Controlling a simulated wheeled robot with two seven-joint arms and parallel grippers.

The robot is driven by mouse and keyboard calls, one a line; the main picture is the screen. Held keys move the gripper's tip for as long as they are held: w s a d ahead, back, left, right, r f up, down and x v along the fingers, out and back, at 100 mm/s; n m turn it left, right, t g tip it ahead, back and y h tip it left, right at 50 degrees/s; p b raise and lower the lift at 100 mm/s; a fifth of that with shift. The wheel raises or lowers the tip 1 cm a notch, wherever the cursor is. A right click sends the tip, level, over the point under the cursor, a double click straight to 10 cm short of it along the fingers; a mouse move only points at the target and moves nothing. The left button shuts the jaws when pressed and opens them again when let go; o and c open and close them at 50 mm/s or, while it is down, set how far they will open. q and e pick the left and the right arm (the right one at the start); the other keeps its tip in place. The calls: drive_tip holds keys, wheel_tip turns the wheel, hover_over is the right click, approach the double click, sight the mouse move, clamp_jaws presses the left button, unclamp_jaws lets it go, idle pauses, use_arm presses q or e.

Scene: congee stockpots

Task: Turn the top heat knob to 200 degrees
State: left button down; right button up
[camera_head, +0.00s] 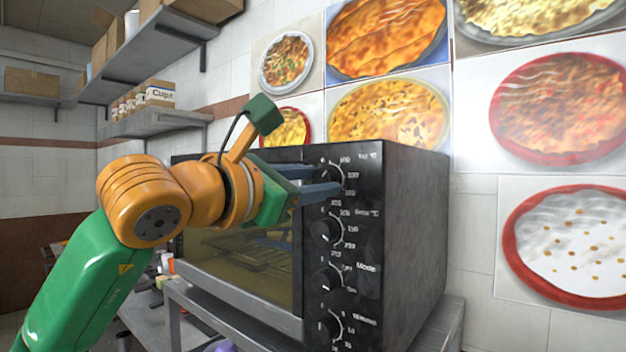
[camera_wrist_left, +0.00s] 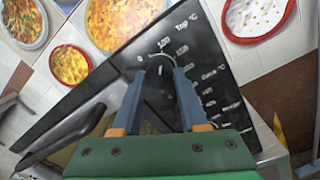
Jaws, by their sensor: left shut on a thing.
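The black oven (camera_head: 400,230) stands on a metal table, its control panel facing me. The top heat knob (camera_head: 331,174) is the uppermost of several knobs in a column. My left gripper (camera_head: 335,180) reaches in from the left with its blue fingers around this knob. My right gripper is not in view.
The lower knobs (camera_head: 326,230) sit below on the same panel. The oven's glass door (camera_head: 240,265) is left of the panel, behind my left arm. Wall shelves (camera_head: 150,122) with boxes and cups are at the upper left. Food pictures (camera_head: 560,105) cover the wall.

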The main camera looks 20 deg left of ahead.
use_arm(q)
drive_tip(key=m, duration=0.3)
drive_tip(key=shift+a+r+m+p, duration=0.1)
drive_tip(key=shift+r+m+p, duration=0.05)
drive_tip(key=shift+m+p, duration=0.2)
drive_tip(key=m, duration=0.4)
drive_tip(key=shift+h+p, duration=0.3)
drive_tip(key=m+p, duration=0.1)
drive_tip(key=m, duration=0.3)
drive_tip(key=shift+m, duration=0.25)
drive_tip(key=shift+m+p, duration=0.7)
drive_tip(key=shift+m, duration=1.2)
drive_tip(key=shift+h, duration=0.4)
drive_tip(key=shift+c, duration=2.2)
unclamp_jaws()
drive_tip(key=shift+w, duration=0.1)
drive_tip(key=shift+f, duration=0.2)
